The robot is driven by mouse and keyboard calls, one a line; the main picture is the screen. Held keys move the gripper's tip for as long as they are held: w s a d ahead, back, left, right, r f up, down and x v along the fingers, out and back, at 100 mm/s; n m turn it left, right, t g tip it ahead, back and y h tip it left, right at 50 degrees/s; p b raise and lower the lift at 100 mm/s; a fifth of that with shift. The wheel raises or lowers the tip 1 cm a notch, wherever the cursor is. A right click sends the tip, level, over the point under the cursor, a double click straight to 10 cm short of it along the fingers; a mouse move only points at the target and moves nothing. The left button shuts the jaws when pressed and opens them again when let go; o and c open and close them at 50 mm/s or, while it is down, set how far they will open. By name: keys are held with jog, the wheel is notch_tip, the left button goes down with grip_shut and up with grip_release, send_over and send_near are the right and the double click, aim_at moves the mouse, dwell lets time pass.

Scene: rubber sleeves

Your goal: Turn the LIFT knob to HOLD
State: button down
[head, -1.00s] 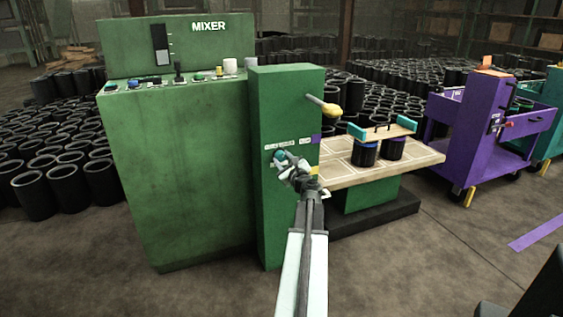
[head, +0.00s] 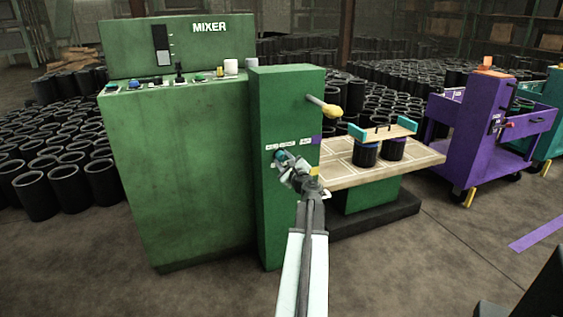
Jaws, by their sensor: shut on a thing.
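A small teal knob (head: 279,155) sits on the front face of the green column (head: 285,100), beside the mixer. A row of small white labels (head: 283,145) runs just above it; their lettering is too small to read. My gripper (head: 284,158) is at the knob and shut on it. The gripper covers much of the knob, so which label it points to cannot be told.
A yellow-tipped lever (head: 328,109) sticks out of the column above right. A wooden platform (head: 425,157) with two black sleeves (head: 393,149) under a teal-ended bar stands to the right. The green mixer cabinet (head: 180,180) is left. Purple cart (head: 480,150) stands farther right.

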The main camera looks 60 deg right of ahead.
jog(key=n, duration=0.5)
jog(key=shift+d, duration=0.1)
jog(key=shift+n, duration=2.4)
jog(key=shift+d, duration=0.1)
jog(key=c, duration=0.9)
grip_release()
jog(key=shift+s, duration=0.1)
jog(key=v, duration=0.7)
jog(key=shift+s+a, duration=0.25)
jog(key=shift+a, duration=0.1)
